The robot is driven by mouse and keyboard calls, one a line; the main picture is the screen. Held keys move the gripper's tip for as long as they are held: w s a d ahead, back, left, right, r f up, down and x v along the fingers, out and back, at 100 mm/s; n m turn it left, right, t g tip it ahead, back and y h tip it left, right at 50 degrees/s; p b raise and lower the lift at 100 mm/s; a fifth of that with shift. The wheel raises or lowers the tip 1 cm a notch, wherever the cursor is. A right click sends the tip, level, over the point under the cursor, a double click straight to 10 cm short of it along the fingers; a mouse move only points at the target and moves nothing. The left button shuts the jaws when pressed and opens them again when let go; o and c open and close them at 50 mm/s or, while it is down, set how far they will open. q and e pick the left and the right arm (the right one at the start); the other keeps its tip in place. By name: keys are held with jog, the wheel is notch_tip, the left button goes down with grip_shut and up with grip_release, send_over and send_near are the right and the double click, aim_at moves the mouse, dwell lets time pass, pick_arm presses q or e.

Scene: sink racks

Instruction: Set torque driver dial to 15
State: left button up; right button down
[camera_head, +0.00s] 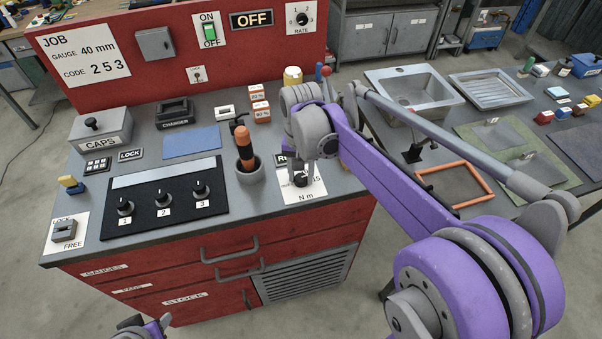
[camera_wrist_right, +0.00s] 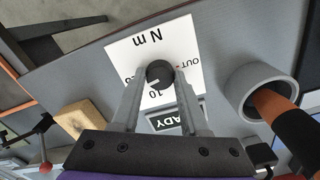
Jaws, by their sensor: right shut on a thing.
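The torque dial is a small dark round knob (camera_wrist_right: 157,72) on a white card marked N m (camera_wrist_right: 150,42); the card also shows in the head view (camera_head: 310,191). My right gripper (camera_wrist_right: 160,78) points down, its two fingers shut on the knob's sides. In the head view, my wrist hides much of the dial and its numbers. In the wrist view, 10 and OUT are legible beside the knob; 15 is legible on the card in the head view. The orange-and-black driver (camera_head: 245,148) stands in a grey cup (camera_head: 250,175). My left gripper's fingers do not show.
A partly covered READY sign (camera_wrist_right: 178,121) lies close to the dial. A black panel with three knobs (camera_head: 163,201) is to the left. A wooden block (camera_wrist_right: 85,121) and a red-knobbed lever (camera_wrist_right: 44,137) are nearby. The blue mat (camera_head: 191,140) is bare.

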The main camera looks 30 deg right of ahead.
aim_at(301, 177)
jog(key=shift+m, duration=0.8)
jog(key=shift+c, duration=2.1)
grip_release()
jog(key=shift+r, duration=0.1)
notch_tip(301, 177, up, 11)
jog(key=shift+f+p, duration=0.2)
jog(key=shift+p, duration=0.1)
